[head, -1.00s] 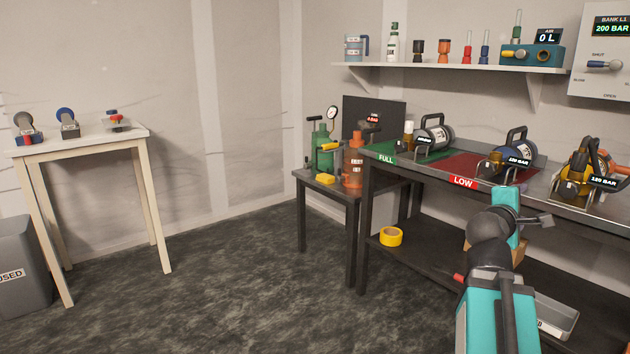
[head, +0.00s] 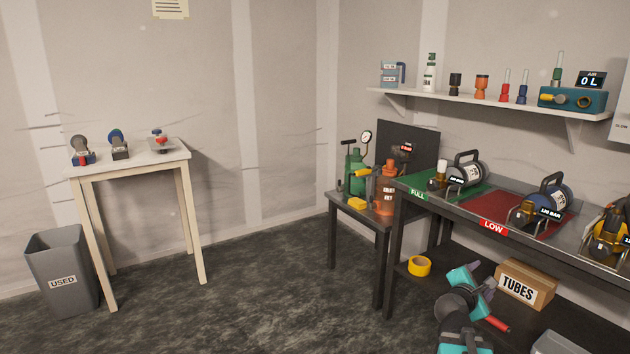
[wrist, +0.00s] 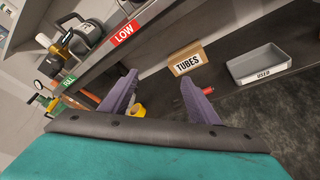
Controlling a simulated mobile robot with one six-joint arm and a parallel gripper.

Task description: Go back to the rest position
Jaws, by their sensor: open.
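My gripper (wrist: 160,95) shows in the wrist view as two purple fingers spread well apart, with nothing held between them. It points toward the bench's lower shelf and the floor. The workbench (head: 560,248) carries a cylinder (head: 466,174) on the green FULL mat (head: 424,181) and another cylinder (head: 553,199) on the red LOW mat (head: 520,222). A third, yellow cylinder (head: 606,235) stands at the right edge.
A small dark table (head: 345,203) adjoins the bench. A pale table (head: 130,165) and grey bin (head: 62,270) stand left. Open floor lies between.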

